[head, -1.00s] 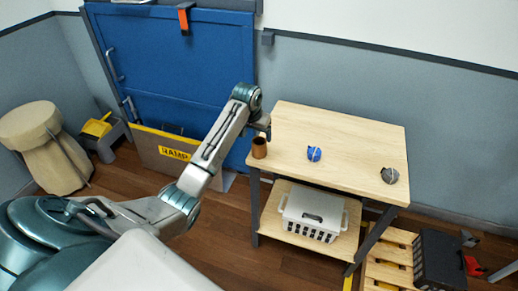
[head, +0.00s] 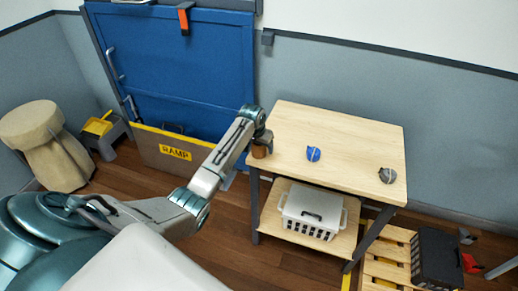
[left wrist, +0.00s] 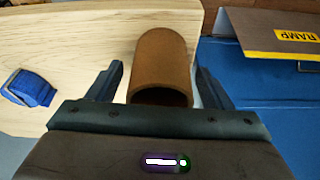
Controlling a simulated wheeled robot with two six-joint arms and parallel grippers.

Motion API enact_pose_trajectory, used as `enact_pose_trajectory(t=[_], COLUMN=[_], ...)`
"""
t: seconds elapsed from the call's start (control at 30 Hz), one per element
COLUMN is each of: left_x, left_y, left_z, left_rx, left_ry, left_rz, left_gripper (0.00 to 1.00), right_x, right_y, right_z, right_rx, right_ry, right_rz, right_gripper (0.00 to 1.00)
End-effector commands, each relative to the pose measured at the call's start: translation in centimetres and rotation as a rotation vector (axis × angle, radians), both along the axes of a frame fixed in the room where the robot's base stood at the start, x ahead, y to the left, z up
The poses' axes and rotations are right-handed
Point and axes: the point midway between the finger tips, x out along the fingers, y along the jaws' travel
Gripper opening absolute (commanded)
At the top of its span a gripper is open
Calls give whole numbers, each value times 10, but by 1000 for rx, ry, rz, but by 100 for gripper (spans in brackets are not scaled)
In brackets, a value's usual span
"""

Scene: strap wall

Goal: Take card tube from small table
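In the left wrist view the card tube (left wrist: 163,65) lies between the two dark fingers, with a gap on each side. My left gripper (head: 263,138) is at the tube and partly covers it in the head view; the left wrist view shows its fingers (left wrist: 160,85) open. My right gripper is not in view.
A blue strap bundle (head: 313,154) and a grey one (head: 387,175) lie on the tabletop. A white basket (head: 312,212) sits on the shelf below. A board marked RAMP (head: 175,152) leans on the blue door (head: 180,70). Right of the table stands a pallet (head: 385,270) with a black crate.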

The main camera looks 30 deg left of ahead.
Motion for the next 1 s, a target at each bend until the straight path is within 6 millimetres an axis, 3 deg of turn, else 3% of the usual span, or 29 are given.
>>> enact_pose_trajectory(t=[0.03, 0.2, 0.23, 0.6, 0.87, 1.0], left_x=[0, 0, 0, 0, 1, -30], left_y=[0, 0, 0, 0, 0, 9], left_z=[0, 0, 0, 4, 36, 35], left_rx=[0, 0, 0, 0, 2, 5], left_ry=[0, 0, 0, -2, -6, 2], left_rz=[0, 0, 0, 0, 0, 0], left_gripper=[63, 30, 28, 28, 28, 28], right_x=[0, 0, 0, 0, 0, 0], right_y=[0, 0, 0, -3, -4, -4], right_z=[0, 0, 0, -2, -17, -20], right_rx=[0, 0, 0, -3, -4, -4], right_ry=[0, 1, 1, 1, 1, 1], right_rz=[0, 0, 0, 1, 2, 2], right_gripper=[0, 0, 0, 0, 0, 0])
